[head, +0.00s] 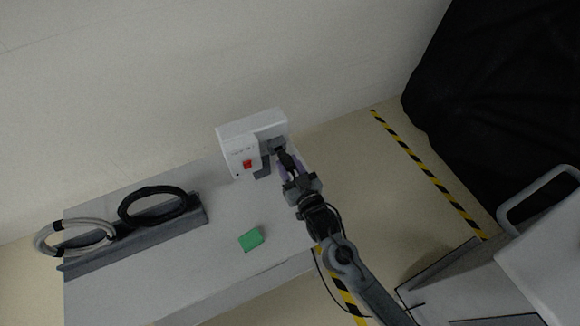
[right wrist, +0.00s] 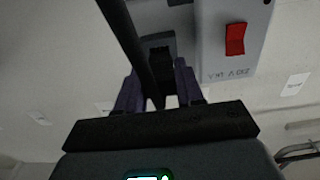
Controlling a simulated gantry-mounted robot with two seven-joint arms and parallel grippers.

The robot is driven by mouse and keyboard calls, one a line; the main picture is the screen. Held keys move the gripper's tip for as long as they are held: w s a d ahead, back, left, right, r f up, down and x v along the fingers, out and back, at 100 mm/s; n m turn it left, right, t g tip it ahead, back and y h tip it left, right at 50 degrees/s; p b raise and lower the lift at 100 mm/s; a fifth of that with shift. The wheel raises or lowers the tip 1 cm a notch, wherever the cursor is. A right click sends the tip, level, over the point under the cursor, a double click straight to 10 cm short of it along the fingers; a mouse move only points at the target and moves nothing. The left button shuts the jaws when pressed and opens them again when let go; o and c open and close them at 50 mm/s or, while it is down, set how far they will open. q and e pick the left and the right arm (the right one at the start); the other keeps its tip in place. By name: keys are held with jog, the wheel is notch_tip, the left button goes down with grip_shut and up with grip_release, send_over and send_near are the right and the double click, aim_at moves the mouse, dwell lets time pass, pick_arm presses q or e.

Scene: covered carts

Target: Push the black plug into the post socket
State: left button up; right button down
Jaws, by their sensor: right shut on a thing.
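The white post (head: 237,132) with a red switch (head: 247,164) stands at the back of the grey table. My right gripper (head: 286,165) is at the post's right front face. In the right wrist view my right gripper (right wrist: 160,90) has its two purple fingers on either side of the black plug (right wrist: 161,68). The plug's far end is at a dark grey socket part (right wrist: 157,42) on the post. I cannot tell how deep the plug sits. A black cable (right wrist: 128,45) runs across the wrist view. My left gripper is not in view.
A black coiled cable (head: 157,206) and a grey coiled cable (head: 75,237) rest at a dark rail (head: 140,238) on the table's left. A green block (head: 251,239) lies near the front. A white cart (head: 490,270) stands at right.

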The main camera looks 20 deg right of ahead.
aim_at(284, 157)
jog(key=shift+p, duration=0.35)
dwell(0.6)
jog(key=shift+p, duration=0.35)
dwell(0.4)
dwell(0.6)
jog(key=shift+p, duration=0.3)
dwell(0.4)
jog(key=shift+w, duration=0.9)
jog(key=shift+w+a, duration=0.1)
jog(key=shift+w, duration=0.65)
jog(key=c, duration=0.6)
grip_release()
jog(key=shift+c, duration=0.2)
